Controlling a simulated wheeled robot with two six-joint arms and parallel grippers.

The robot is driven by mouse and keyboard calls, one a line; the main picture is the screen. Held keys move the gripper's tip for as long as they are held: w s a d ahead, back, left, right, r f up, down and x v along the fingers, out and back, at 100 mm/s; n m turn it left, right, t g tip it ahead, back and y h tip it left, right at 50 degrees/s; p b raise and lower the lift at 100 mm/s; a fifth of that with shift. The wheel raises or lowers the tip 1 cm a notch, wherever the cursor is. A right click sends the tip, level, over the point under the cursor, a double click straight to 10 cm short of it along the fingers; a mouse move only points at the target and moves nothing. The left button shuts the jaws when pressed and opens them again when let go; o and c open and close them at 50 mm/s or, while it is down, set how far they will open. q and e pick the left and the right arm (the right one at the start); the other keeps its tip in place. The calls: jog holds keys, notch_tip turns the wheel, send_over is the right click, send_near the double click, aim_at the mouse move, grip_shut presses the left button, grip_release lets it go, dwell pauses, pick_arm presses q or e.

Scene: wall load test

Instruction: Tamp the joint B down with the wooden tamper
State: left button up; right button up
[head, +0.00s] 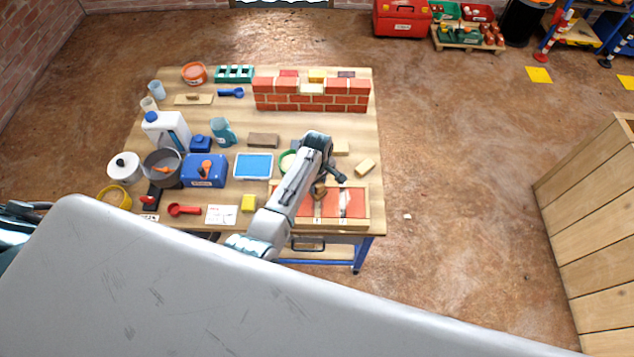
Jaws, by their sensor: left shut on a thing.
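A wooden tray (368,208) with red brick slabs lies at the table's front right. Pale joints run between the slabs; the right one (344,203) shows white, and I cannot read which is B. My left arm reaches over the tray. My left gripper (325,183) is shut on a small brown wooden piece (319,193), which looks like the tamper. It is over the tray near the left joint; I cannot tell whether it touches. The arm hides the tray's left part. My right gripper is not in view.
A small brick wall (310,103) stands at the table's back right. A loose tan block (365,167) lies behind the tray. Floor right of the table is mostly clear.

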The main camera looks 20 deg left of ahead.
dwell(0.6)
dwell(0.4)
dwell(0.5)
pick_arm(q)
jog(key=shift+p, duration=0.35)
notch_tip(320, 180, up, 7)
jog(key=p, duration=0.7)
